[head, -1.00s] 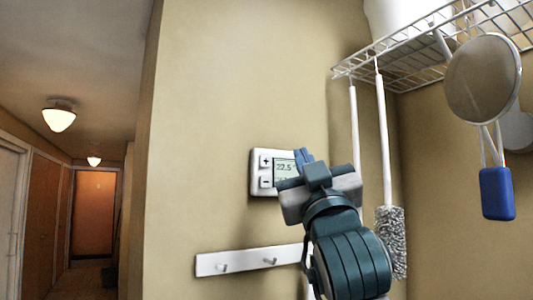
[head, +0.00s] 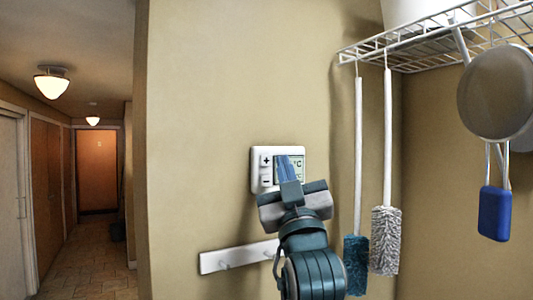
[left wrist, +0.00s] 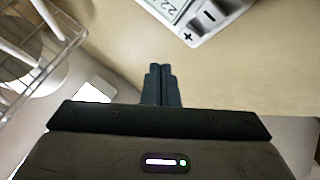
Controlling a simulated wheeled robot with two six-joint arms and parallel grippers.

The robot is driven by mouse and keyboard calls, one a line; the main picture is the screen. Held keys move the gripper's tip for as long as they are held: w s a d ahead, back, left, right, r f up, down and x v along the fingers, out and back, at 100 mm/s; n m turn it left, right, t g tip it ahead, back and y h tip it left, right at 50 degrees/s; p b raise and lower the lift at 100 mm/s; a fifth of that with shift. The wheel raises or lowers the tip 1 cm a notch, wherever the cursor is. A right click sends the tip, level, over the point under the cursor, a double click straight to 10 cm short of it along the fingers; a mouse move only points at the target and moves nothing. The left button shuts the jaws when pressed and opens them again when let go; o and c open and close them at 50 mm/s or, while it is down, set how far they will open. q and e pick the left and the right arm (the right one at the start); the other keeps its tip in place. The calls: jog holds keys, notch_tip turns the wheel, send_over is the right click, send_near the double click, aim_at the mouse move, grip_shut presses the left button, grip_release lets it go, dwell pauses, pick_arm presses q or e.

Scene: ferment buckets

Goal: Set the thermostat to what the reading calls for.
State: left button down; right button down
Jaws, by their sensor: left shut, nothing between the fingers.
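The thermostat (head: 255,170) is a white box on the beige wall, with a plus button (head: 266,160) above a minus button (head: 265,181) and a screen (head: 300,175) on the right. My left gripper (head: 285,158) is shut and empty, and hides most of the screen in the head view; only "°C" shows. In the left wrist view the thermostat (left wrist: 215,18) is at the top, cut off, and its screen begins "22". There the shut fingertips (left wrist: 160,70) are below the thermostat, apart from it in the picture. My right gripper is not in view.
A white hook rail (head: 235,257) is on the wall below the thermostat. At right, a wire shelf (head: 400,50) holds hanging brushes (head: 386,240), a strainer (head: 497,95) and a blue-tagged item (head: 494,213). A hallway (head: 85,250) opens at left.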

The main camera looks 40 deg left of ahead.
aim_at(266, 160)
pick_arm(q)
jog(key=a, duration=0.1)
jog(key=w+a, duration=0.1)
jog(key=shift+w+a, duration=0.1)
jog(key=shift+a, duration=0.25)
jog(key=shift+w+a+b, duration=0.1)
jog(key=shift+a+b, duration=0.15)
jog(key=shift+b, duration=0.15)
dwell(1.6)
jog(key=shift+w+a, duration=0.1)
jog(key=shift+a, duration=0.15)
jog(key=shift+w+a+b, duration=0.15)
jog(key=shift+a+b, duration=0.15)
dwell(0.9)
jog(key=shift+d, duration=0.1)
jog(key=shift+s+d, duration=0.35)
jog(key=shift+d, duration=0.35)
